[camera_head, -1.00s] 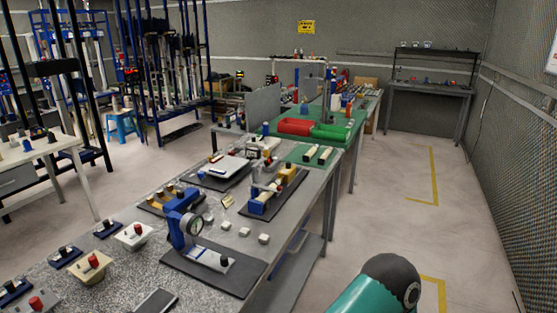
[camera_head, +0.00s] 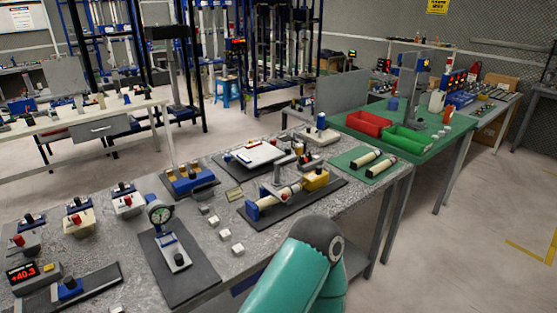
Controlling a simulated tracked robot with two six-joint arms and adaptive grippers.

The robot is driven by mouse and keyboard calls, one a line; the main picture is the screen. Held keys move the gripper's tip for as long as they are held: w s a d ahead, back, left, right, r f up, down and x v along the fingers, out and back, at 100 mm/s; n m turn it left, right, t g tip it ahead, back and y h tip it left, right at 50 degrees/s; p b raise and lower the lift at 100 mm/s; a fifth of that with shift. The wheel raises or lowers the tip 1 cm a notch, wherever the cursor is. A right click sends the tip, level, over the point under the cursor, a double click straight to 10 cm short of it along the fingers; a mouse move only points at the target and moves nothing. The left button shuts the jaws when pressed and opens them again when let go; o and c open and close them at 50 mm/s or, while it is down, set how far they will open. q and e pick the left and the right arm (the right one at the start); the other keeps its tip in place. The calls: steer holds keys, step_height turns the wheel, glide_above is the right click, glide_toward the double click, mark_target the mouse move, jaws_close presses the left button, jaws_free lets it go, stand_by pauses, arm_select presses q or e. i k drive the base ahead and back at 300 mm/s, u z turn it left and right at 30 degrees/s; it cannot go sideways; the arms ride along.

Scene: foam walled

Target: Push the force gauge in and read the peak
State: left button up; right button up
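A small device with a red lit display reading about +40.3 (camera_head: 23,271) sits at the near left end of the grey bench. Beside it a blue block with a dark knob (camera_head: 69,288) stands on a dark base plate. A round dial gauge (camera_head: 160,213) stands on a blue and silver stand on a dark plate nearer the middle. I cannot tell for certain which is the force gauge. A teal link of my arm shows at the bottom centre; neither gripper is in view.
The speckled grey bench (camera_head: 120,240) also carries small knobbed boxes, several white cubes (camera_head: 224,234) and a white tray (camera_head: 254,153). A green bench (camera_head: 440,144) with a red bin (camera_head: 368,123) and a green bin (camera_head: 406,138) stands behind. The floor at right is clear.

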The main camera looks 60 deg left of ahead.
mark_target(314, 180)
steer(key=u, duration=0.3)
steer(key=i, duration=0.95)
steer(key=u, duration=0.45)
steer(key=k, duration=0.85)
steer(key=u, duration=0.2)
steer(key=i, duration=0.85)
